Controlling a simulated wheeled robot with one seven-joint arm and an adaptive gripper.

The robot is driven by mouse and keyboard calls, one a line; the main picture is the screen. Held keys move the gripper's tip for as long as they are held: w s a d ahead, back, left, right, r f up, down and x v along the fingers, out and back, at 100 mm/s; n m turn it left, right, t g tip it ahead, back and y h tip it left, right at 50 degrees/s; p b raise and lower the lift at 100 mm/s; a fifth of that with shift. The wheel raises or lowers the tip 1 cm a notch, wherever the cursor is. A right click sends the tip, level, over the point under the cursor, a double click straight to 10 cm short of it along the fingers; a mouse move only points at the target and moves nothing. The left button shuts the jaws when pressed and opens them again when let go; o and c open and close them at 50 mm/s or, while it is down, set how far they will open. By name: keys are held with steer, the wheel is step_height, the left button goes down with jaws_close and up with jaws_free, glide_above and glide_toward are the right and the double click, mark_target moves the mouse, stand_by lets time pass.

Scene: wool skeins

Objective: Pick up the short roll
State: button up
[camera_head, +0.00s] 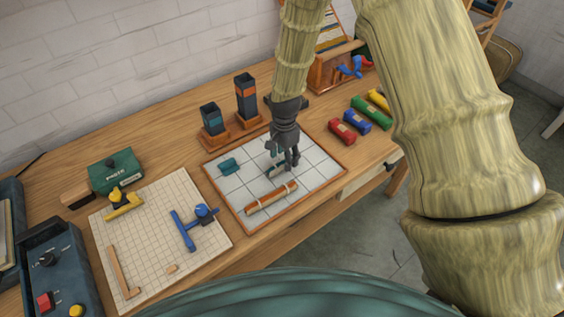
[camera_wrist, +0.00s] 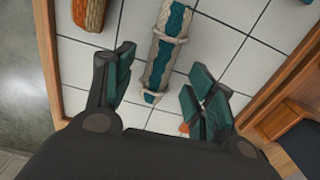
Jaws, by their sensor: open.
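In the head view this roll (camera_head: 275,172) is partly hidden by my gripper (camera_head: 285,166). My gripper (camera_wrist: 157,92) is open, with its fingers on either side of the roll's near end, not closed on it. A small teal roll (camera_head: 229,165) lies on the tray's left part; it looks short. A longer orange-brown roll (camera_head: 271,197) with ties lies near the tray's front edge.
Two dark holders (camera_head: 213,119) (camera_head: 246,97) stand behind the tray. Coloured bundles (camera_head: 342,132) lie to its right. A gridded board (camera_head: 150,240) with blue and yellow tools lies to its left. The tray has a raised wooden rim.

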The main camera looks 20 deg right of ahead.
steer(key=shift+f, duration=1.15)
steer(key=shift+c, duration=0.2)
steer(key=c, duration=1)
steer(key=shift+r, duration=0.15)
